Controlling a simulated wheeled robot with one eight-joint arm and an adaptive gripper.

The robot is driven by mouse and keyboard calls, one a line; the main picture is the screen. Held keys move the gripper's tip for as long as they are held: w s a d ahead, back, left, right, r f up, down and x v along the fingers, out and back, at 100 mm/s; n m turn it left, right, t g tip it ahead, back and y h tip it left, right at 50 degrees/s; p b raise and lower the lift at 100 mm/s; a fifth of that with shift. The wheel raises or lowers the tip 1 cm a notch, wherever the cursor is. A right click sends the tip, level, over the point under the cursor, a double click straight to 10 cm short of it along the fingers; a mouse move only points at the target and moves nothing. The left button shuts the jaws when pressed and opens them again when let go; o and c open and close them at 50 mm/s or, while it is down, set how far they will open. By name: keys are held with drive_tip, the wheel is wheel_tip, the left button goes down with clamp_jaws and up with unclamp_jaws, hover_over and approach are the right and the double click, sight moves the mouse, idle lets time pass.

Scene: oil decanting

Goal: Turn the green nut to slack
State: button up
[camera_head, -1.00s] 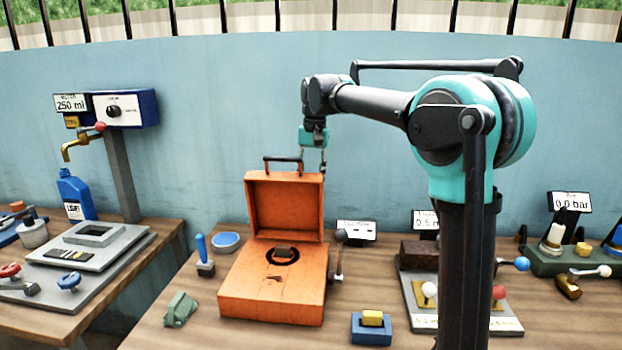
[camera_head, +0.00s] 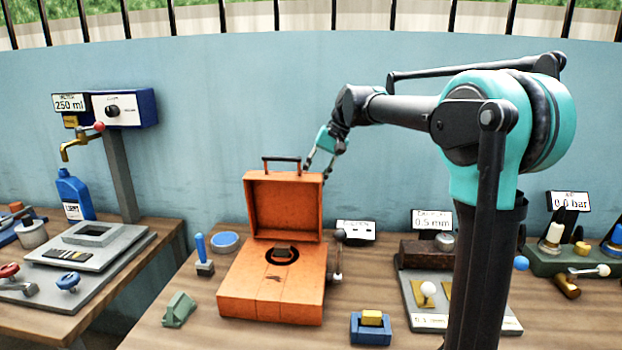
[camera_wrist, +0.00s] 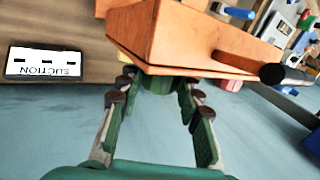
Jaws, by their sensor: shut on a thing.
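The green nut (camera_wrist: 157,84) shows in the wrist view between my fingertips, against the underside or back of the orange case (camera_wrist: 150,40). My gripper (camera_wrist: 160,92) is shut on it, with one finger on each side. In the head view my gripper (camera_head: 319,166) is tilted down beside the upper right edge of the raised orange lid (camera_head: 283,205). The nut is hidden there behind the case. The case's base (camera_head: 270,305) has a dark round ring (camera_head: 295,257) with a block in it.
The SUCTION display (camera_head: 356,230) stands right of the case. A dark handle (camera_wrist: 285,74) sticks out near the case in the wrist view. A blue-handled tool (camera_head: 201,250), a green block (camera_head: 179,309) and a blue-yellow block (camera_head: 371,328) stand around the case.

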drive_tip(key=y, duration=0.4)
drive_tip(key=shift+w+d+f+n+y, duration=0.1)
drive_tip(key=shift+d+f+n+y, duration=0.2)
drive_tip(key=shift+d+n, duration=0.1)
drive_tip(key=y, duration=0.3)
drive_tip(key=n+g+y, duration=0.1)
drive_tip(key=shift+d+f+y, duration=0.1)
drive_tip(key=shift+f+y, duration=0.2)
drive_tip(key=g+y, duration=0.1)
drive_tip(key=y, duration=0.1)
drive_tip(key=f+n+g+y, duration=0.1)
drive_tip(key=y, duration=0.2)
drive_tip(key=shift+n, duration=0.3)
drive_tip(key=n+g+y, duration=0.1)
drive_tip(key=y, duration=0.1)
drive_tip(key=n+g+y, duration=0.1)
drive_tip(key=shift+w+f+g+y, duration=0.1)
drive_tip(key=shift+f+g+y, duration=0.1)
drive_tip(key=shift+g+y, duration=0.2)
drive_tip(key=shift+n+g, duration=0.3)
drive_tip(key=o, duration=1.2)
drive_tip(key=shift+c, duration=0.2)
drive_tip(key=shift+r, duration=0.1)
